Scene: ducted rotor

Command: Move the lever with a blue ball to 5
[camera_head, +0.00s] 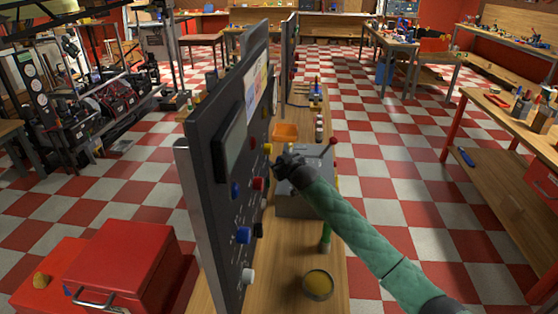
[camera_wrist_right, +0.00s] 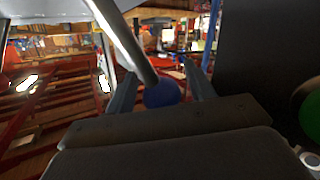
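The lever shows in the right wrist view as a metal rod (camera_wrist_right: 124,38) coming down from the upper left and ending in a blue ball (camera_wrist_right: 162,94). My right gripper (camera_wrist_right: 160,80) has its fingers spread, one on each side of the ball. Gaps show between the ball and both fingers. In the head view my right gripper (camera_head: 283,163) is a dark shape beside the control panel, over the grey box (camera_head: 296,207). The blue ball cannot be made out there, and no number 5 is readable. My left gripper is not in view.
The upright dark panel (camera_head: 205,165) carries several coloured knobs, including a blue one (camera_head: 243,236). A red-topped lever (camera_head: 333,141) rises by the box. A yellow-topped round object (camera_head: 318,284) and a green handle (camera_head: 325,240) are nearer on the wooden bench. Checkered floor right is open.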

